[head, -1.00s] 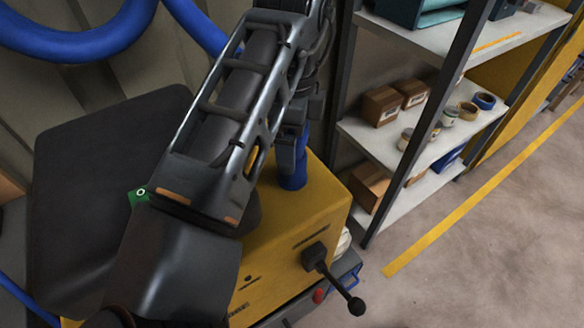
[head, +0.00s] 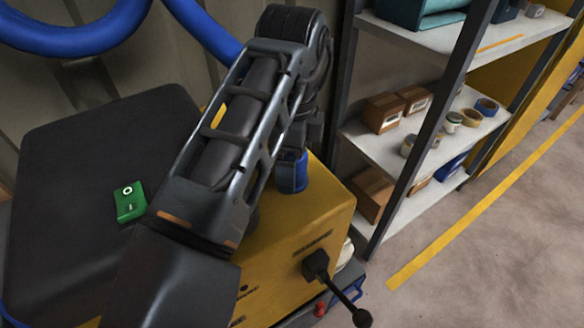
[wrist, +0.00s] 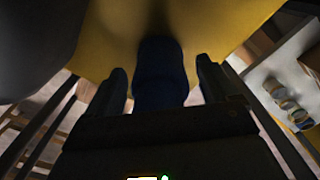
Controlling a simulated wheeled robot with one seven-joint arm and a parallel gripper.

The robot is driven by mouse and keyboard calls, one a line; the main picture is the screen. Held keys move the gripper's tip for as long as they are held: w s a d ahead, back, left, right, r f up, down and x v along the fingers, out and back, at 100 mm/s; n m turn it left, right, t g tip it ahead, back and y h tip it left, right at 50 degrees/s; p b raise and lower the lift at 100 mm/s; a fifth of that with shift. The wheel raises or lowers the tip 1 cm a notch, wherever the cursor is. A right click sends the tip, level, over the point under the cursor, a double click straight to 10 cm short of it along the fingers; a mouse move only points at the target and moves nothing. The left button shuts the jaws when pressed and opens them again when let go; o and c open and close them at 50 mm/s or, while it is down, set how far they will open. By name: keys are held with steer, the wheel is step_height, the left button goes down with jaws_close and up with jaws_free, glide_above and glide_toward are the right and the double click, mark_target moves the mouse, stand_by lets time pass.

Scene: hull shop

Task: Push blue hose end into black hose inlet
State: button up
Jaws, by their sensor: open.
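The blue hose end (head: 292,175) stands upright by the top of the yellow machine (head: 300,235), right of my forearm in the head view. My gripper (head: 296,148) is above it, partly hidden by my arm. In the wrist view the dark blue hose end (wrist: 160,70) lies between the two fingers of my gripper (wrist: 162,88). A finger stands on each side with a gap, so the gripper is open around it.
A black lever (head: 330,280) sticks out of the machine's front. A shelf rack (head: 400,150) with boxes and tape rolls stands close right. Blue hose (head: 75,40) loops on the wall.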

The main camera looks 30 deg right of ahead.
steer(key=shift+c, duration=0.2)
steer(key=c, duration=1)
steer(key=shift+c, duration=0.2)
steer(key=shift+r+p, duration=0.45)
steer(key=shift+r, duration=0.05)
step_height(320, 180, up, 3)
steer(key=p, duration=0.2)
steer(key=shift+r+p, duration=0.2)
steer(key=shift+p, duration=0.15)
steer(key=s+d+r+p, duration=0.6)
steer(key=s+d+p, duration=0.1)
steer(key=d, duration=0.2)
steer(key=shift+d+r, duration=0.2)
steer(key=shift+r, duration=0.1)
steer(key=shift+w, duration=0.1)
